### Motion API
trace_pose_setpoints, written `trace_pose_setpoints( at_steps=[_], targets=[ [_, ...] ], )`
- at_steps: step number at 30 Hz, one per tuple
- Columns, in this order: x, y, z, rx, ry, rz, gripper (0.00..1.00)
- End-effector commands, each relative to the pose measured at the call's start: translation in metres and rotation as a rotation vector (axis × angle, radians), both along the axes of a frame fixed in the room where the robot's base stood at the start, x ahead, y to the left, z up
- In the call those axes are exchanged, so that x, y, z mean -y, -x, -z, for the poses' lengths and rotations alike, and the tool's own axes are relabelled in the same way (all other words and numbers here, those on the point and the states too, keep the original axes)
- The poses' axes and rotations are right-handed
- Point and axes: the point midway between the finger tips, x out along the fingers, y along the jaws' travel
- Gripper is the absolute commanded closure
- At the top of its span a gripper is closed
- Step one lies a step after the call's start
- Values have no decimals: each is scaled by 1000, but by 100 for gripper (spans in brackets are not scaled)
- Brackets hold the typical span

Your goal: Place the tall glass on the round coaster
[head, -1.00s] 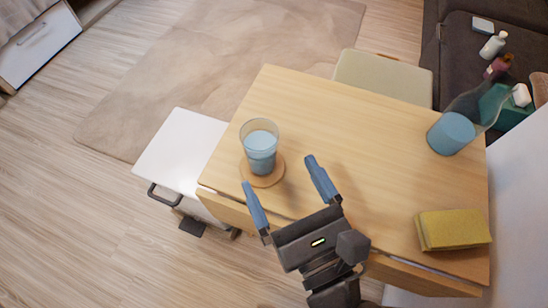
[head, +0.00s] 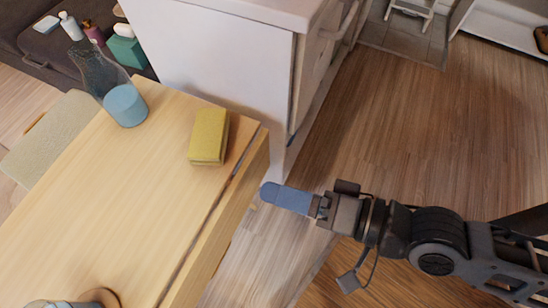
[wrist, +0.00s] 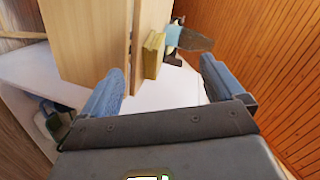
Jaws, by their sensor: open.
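The tall glass (head: 58,304) is at the bottom left of the head view, mostly cut off by the frame edge. In the earlier head frame the glass stands upright on the coaster. My gripper (head: 286,198) is off the table's edge, well away from the glass, with its fingers seen side-on. In the wrist view my gripper (wrist: 163,72) has its two blue fingers wide apart, with nothing between them.
A yellow sponge (head: 209,136) and a bottle with blue content (head: 125,105) stand on the table (head: 110,205). A white cabinet (head: 225,60) rises behind the table. Open wooden floor (head: 440,130) lies to the right. The sponge also shows in the wrist view (wrist: 152,55).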

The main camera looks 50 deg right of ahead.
Motion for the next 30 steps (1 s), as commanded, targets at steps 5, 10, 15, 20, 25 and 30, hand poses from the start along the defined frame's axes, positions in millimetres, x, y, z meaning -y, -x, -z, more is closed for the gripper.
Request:
trace_pose_setpoints(
  at_steps=[5, 10, 15, 20, 25, 30],
  targets=[
    [43, 55, -22, 94, 626, 11, 5],
    [55, 84, -42, 127, 1023, -34, 5],
    [56, 93, -49, 137, 1169, -61, 5],
    [56, 93, -50, 140, 1176, -62, 5],
    [56, 93, -50, 139, 1174, -62, 5],
    [56, 93, -50, 140, 1173, -62, 5]
  ],
)
